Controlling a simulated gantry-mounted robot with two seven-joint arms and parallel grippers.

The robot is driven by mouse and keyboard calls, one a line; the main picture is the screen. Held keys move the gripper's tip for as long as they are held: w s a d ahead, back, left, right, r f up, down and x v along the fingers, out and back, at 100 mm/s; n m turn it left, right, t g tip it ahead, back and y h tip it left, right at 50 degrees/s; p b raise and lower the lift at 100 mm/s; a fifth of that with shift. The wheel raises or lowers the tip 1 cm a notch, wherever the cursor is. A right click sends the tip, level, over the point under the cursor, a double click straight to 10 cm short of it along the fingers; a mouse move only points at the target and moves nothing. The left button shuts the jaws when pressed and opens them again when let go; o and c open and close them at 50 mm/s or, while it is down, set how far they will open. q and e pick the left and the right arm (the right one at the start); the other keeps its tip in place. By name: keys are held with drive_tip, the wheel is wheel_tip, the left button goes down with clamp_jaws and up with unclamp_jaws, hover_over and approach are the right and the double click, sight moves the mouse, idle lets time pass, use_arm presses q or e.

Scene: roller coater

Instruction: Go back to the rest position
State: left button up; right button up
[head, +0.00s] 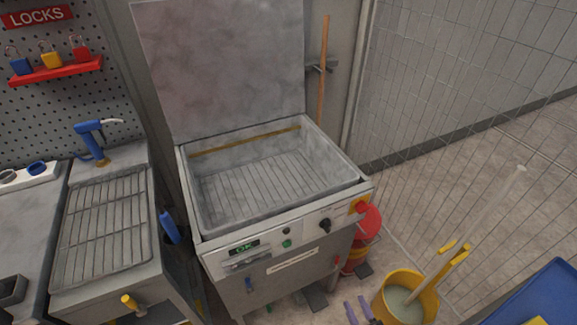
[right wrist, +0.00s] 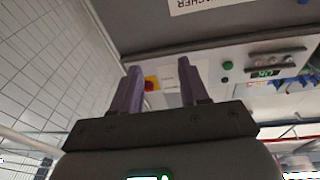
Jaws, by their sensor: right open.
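My right gripper (head: 359,311) shows at the bottom edge of the head view, its purple fingertips low in front of the machine and left of the yellow bucket. In the right wrist view the two purple fingers (right wrist: 160,85) stand apart with nothing between them. My left gripper is not in view. The machine (head: 285,250) has its lid (head: 225,65) raised, and its basin with a wire rack inside is open. Its front panel (right wrist: 245,68) shows beyond the fingers in the right wrist view, with a lit green display reading OK.
A yellow bucket (head: 410,300) with a stick in it stands right of my gripper. A blue bin (head: 545,295) is at the lower right. A red emergency button (head: 362,207) sits at the panel's right end. A draining rack (head: 105,220) is at left.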

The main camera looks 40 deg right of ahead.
drive_tip(key=w+a+r+g+y+p, duration=0.2)
drive_tip(key=w+a+r+p, duration=0.2)
drive_tip(key=w+r, duration=0.55)
drive_tip(key=a+r+n+g+y+p, duration=0.2)
drive_tip(key=a+r+n+g+y, duration=0.3)
drive_tip(key=a+r, duration=0.6)
drive_tip(key=s+a+r+n+g+p, duration=0.1)
drive_tip(key=s+r+g+p, duration=0.15)
drive_tip(key=s+g, duration=0.75)
wheel_tip(320, 180, up, 37)
drive_tip(key=s+t+p, duration=0.1)
drive_tip(key=s+p, duration=0.1)
drive_tip(key=p, duration=3.3)
drive_tip(key=shift+t+h+p, duration=0.3)
drive_tip(key=shift+t+p, duration=0.05)
drive_tip(key=shift+t, duration=0.05)
drive_tip(key=shift+f, duration=0.15)
